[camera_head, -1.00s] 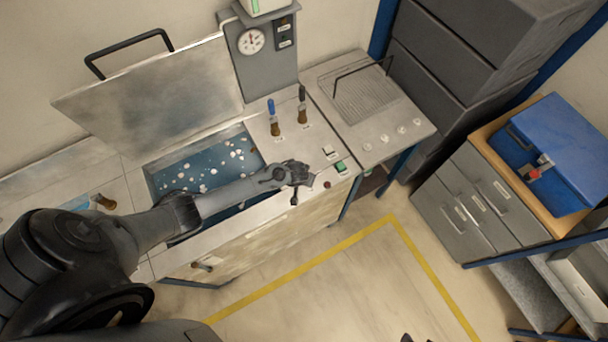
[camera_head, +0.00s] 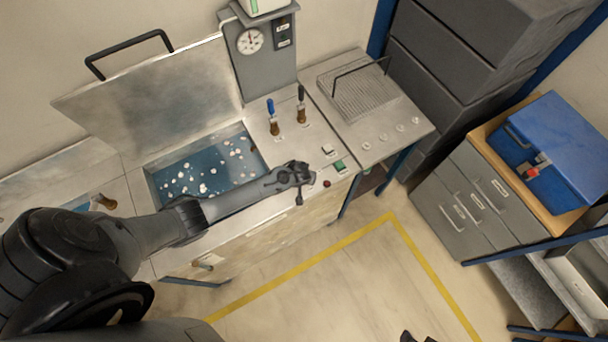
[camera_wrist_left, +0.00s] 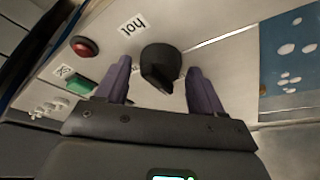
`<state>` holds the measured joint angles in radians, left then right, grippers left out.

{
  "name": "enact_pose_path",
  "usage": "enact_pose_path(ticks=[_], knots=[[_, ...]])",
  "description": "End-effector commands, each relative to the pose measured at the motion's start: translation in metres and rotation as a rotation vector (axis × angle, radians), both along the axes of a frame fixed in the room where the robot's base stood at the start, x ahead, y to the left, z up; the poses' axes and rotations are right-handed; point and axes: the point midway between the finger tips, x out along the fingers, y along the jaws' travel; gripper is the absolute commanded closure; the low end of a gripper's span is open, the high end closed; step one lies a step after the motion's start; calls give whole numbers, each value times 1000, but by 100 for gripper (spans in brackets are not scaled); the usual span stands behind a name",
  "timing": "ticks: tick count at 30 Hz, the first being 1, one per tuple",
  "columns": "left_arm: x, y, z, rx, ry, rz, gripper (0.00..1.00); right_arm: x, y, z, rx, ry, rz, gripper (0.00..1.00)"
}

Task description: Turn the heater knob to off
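The heater knob (camera_wrist_left: 160,65) is round and black with a raised grip bar, beside a label reading "hot" (camera_wrist_left: 132,24) in the left wrist view. My left gripper (camera_wrist_left: 160,78) is open, with one purple-grey finger on each side of the knob and a gap to each. I cannot tell how deep the fingertips reach along it. In the head view my left gripper (camera_head: 298,172) is over the front right of the bench top and hides the knob. A dark shape at the bottom edge of the head view may be part of my right gripper (camera_head: 419,338).
A red button (camera_wrist_left: 85,46) and a green switch (camera_wrist_left: 80,86) are close to the knob. The blue water basin (camera_head: 205,165) with its raised lid (camera_head: 155,98) is left of it. Two upright levers (camera_head: 273,118) stand behind. The yellow-lined floor is clear.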

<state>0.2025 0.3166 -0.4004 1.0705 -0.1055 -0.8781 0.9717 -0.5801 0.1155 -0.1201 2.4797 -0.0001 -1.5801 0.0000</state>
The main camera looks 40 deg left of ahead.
Motion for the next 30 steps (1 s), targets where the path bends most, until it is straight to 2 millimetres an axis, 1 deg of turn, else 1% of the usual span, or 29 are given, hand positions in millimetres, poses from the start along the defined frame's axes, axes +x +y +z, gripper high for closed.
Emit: enact_pose_path(ticks=[9,14,20,30], knots=[[0,0,0,0,0,-2,27,0,0,0,1,0,-1,57],[-2,-2,7,-1,0,-3,27,0,0,2,0,0,0,57],[-11,-6,28,-1,0,-3,27,0,-2,6,-7,0,4,57],[-28,-15,75,0,-1,-3,27,0,-2,8,-9,0,5,57]])
